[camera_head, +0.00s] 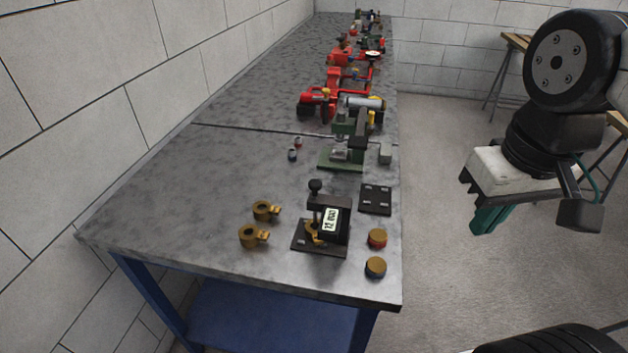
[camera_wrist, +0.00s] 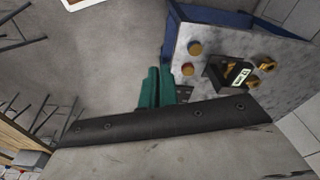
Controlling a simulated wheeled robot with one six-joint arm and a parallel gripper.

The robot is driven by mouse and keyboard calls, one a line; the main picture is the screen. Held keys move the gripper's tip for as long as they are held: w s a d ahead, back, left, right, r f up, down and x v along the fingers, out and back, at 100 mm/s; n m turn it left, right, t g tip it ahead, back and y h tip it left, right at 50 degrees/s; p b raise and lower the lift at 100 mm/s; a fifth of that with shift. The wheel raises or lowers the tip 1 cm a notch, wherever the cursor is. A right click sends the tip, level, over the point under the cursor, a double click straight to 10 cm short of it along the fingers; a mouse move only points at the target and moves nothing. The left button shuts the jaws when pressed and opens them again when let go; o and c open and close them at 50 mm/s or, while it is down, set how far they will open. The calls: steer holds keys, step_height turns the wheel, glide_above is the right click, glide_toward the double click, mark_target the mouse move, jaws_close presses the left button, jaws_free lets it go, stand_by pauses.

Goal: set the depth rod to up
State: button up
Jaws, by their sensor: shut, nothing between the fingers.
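I cannot tell for sure which part is the depth rod. A black fixture (camera_head: 334,222) with a white label stands on a dark base plate near the bench's front end. A short upright post with a round black knob (camera_head: 315,186) rises at its left. The fixture also shows in the wrist view (camera_wrist: 226,74), where the post is not clear. A green machine (camera_head: 342,157) with a grey cylinder stands behind it. My gripper (camera_head: 485,220) hangs off the bench to the right, apart from everything. Its green fingers (camera_wrist: 157,86) are together and empty.
The grey bench (camera_head: 190,190) runs along the left wall. Two brass rings (camera_head: 252,236) lie left of the fixture, two round caps (camera_head: 376,267) right of it, and a dark plate (camera_head: 375,199) behind. Red pump parts (camera_head: 318,103) stand farther back.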

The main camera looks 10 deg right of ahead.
steer(key=o, duration=0.5)
steer(key=shift+a, duration=0.1)
steer(key=o, duration=0.3)
steer(key=w+a+n+g, duration=0.1)
steer(key=w+a, duration=0.2)
steer(key=w+a+n, duration=0.1)
steer(key=w+a, duration=0.2)
steer(key=shift+w+f+n+g, duration=0.2)
steer(key=shift+n+g, duration=0.2)
steer(key=r+n, duration=0.1)
steer(key=n, duration=0.1)
glide_above(315, 182)
steer(key=shift+s, duration=0.2)
steer(key=shift+w+r, duration=0.1)
steer(key=shift+w, duration=0.15)
step_height(315, 182, down, 7)
steer(key=shift+f, duration=0.2)
